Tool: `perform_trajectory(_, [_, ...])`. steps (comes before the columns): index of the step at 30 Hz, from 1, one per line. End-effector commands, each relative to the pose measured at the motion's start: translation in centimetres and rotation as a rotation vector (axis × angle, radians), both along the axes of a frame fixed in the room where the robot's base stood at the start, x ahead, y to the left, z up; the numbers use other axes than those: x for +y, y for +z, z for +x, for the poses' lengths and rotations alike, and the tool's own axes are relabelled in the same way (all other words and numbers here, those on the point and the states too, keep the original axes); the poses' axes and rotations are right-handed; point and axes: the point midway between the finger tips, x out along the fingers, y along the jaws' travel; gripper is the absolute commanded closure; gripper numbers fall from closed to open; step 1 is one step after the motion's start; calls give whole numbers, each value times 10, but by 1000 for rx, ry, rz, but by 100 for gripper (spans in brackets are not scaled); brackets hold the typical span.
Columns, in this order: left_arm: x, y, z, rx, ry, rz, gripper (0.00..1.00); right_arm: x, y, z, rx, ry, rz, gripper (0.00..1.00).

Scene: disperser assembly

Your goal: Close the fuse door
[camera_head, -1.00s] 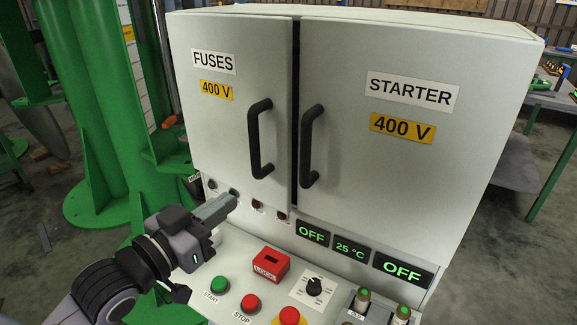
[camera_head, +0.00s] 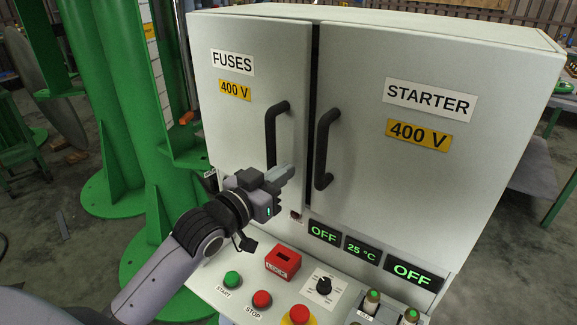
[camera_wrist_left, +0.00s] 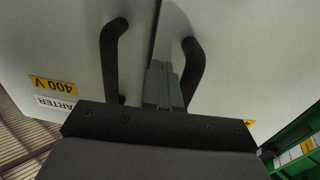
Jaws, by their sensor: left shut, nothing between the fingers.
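The fuse door (camera_head: 245,120) is the left cabinet door, with a "FUSES" label and a black handle (camera_head: 270,135). It looks nearly flush with the starter door (camera_head: 400,170); a narrow dark gap shows between them, and I cannot tell if it is fully closed. My left gripper (camera_head: 286,172) is shut and empty, in front of the lower part of the fuse door, by its handle's lower end. In the left wrist view the fingertips (camera_wrist_left: 163,70) lie between the fuse door handle (camera_wrist_left: 192,65) and the starter handle (camera_wrist_left: 110,55). Contact is unclear. My right gripper is not in view.
Below the doors is a sloped panel with a green start button (camera_head: 232,279), a red stop button (camera_head: 261,299), a red lock block (camera_head: 283,260) and a black knob (camera_head: 323,286). Lit displays (camera_head: 362,250) sit above it. Green columns (camera_head: 110,120) stand at the left.

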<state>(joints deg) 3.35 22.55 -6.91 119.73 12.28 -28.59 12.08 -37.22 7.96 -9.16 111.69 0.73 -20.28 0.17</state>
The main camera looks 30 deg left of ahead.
Motion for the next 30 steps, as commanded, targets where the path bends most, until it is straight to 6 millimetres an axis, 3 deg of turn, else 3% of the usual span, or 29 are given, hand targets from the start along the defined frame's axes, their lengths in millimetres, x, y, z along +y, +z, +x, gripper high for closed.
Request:
perform_trajectory(7, [-4,0,20,0,0,0,100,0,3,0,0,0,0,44])
perform_trajectory(22, [-5,1,25,-2,9,-2,100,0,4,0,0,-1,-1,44])
perform_trajectory(30, [-11,1,47,-3,80,-5,100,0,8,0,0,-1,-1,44])
